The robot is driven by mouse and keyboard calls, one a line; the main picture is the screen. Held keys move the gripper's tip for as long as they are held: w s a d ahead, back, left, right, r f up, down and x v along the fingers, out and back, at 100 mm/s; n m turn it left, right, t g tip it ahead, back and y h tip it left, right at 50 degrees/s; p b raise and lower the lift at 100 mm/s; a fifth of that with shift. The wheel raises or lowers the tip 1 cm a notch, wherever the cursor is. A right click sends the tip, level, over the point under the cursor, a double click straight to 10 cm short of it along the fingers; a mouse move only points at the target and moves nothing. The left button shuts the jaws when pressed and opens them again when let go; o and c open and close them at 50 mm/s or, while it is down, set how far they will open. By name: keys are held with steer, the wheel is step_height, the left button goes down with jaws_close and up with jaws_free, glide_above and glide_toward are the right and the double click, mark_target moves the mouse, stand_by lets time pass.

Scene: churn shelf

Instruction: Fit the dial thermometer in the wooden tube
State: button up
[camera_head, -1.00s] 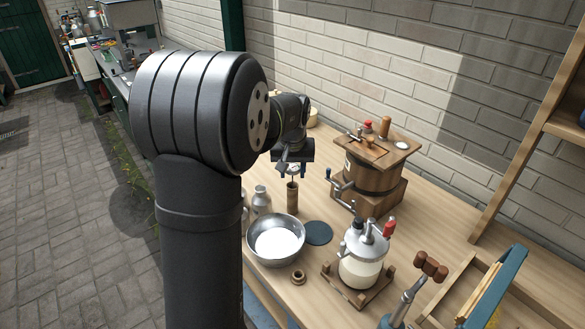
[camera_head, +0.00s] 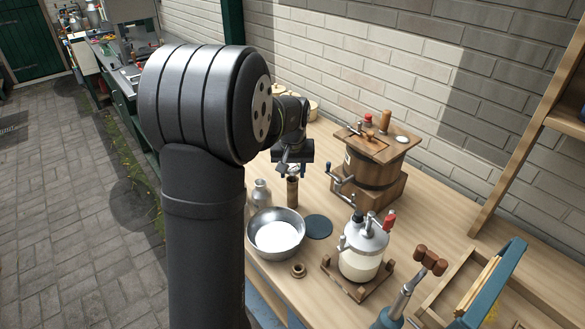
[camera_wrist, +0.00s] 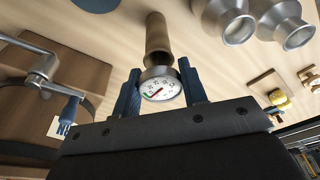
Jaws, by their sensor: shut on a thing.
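My gripper (camera_wrist: 160,92) is shut on the dial thermometer (camera_wrist: 160,89), whose round white face with a metal rim sits between the two blue fingers. In the wrist view the wooden tube (camera_wrist: 156,38) lies in line with the thermometer, right behind the dial. The stem is hidden, so I cannot tell how deep it sits in the tube. In the head view my gripper (camera_head: 293,170) is directly above the upright brown tube (camera_head: 292,193), with the dial at or very near the tube's top.
A metal bowl with white contents (camera_head: 275,234) and a dark round disc (camera_head: 318,227) are in front of the tube. A metal bottle (camera_head: 260,192) is to its left. A wooden churn (camera_head: 372,178) and a glass churn (camera_head: 362,250) stand to the right.

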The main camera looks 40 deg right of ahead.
steer(key=shift+f, duration=1.4)
stand_by(0.4)
steer(key=o, duration=0.9)
steer(key=c, duration=0.4)
steer(key=shift+r, duration=0.2)
steer(key=shift+s+a+r, duration=0.1)
steer(key=shift+r, duration=0.7)
steer(key=shift+s+a+r, duration=0.15)
steer(key=shift+r, duration=0.6)
steer(key=shift+s+a+r, duration=0.1)
steer(key=shift+r, duration=0.7)
